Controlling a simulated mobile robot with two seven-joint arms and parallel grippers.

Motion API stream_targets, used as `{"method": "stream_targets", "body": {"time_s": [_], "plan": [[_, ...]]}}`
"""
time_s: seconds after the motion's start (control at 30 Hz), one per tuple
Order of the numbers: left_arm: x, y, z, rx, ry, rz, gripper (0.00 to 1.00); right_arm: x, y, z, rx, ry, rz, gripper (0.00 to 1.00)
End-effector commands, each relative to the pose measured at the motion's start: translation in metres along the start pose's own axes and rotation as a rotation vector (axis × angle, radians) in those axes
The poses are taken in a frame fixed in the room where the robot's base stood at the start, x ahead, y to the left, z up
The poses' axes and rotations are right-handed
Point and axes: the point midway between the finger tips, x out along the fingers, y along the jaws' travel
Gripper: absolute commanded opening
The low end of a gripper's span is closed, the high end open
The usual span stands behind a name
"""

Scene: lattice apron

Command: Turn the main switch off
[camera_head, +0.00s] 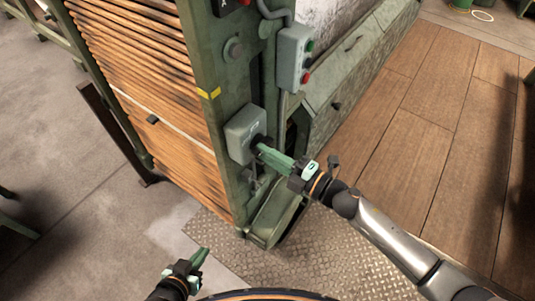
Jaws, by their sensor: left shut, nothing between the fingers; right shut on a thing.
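The main switch (243,127) is a grey box on the green machine post, with a dark knob on its right face. My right gripper (262,149) reaches in from the right and is shut on the knob. The fingers cover most of the knob, so its turned position cannot be told. My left gripper (203,255) is low in the picture, shut and empty, over the floor apart from the machine.
A grey button box (294,58) with a green and a red button is above the switch on the post. Wooden slats (150,80) run along the machine's left side. A metal tread plate (300,265) lies in front. Wooden floor (440,110) at right is clear.

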Motion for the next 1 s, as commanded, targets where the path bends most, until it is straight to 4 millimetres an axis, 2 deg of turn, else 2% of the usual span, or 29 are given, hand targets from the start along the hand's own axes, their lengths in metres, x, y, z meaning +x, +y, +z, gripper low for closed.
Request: {"method": "stream_targets", "body": {"time_s": [0.4, 0.93, 0.97, 1.0], "plan": [[0.0061, 0.0003, 0.0073, 0.0, -0.006, 0.002, 0.0, -0.0005, -0.0042, 0.0006, -0.17, 0.0, -0.002, 0.0], [0.0066, 0.0019, 0.0046, 0.001, -0.002, 0.005, 0.0, -0.0005, -0.0042, 0.0007, -0.193, 0.0, -0.002, 0.0], [0.0066, 0.002, 0.0044, 0.001, -0.002, 0.006, 0.0, -0.0005, -0.0043, 0.0007, -0.193, 0.0, -0.003, 0.2], [0.0066, 0.002, 0.0043, 0.001, -0.001, 0.006, 0.0, -0.0005, -0.0043, 0.0007, -0.192, 0.0, -0.002, 0.24]]}}
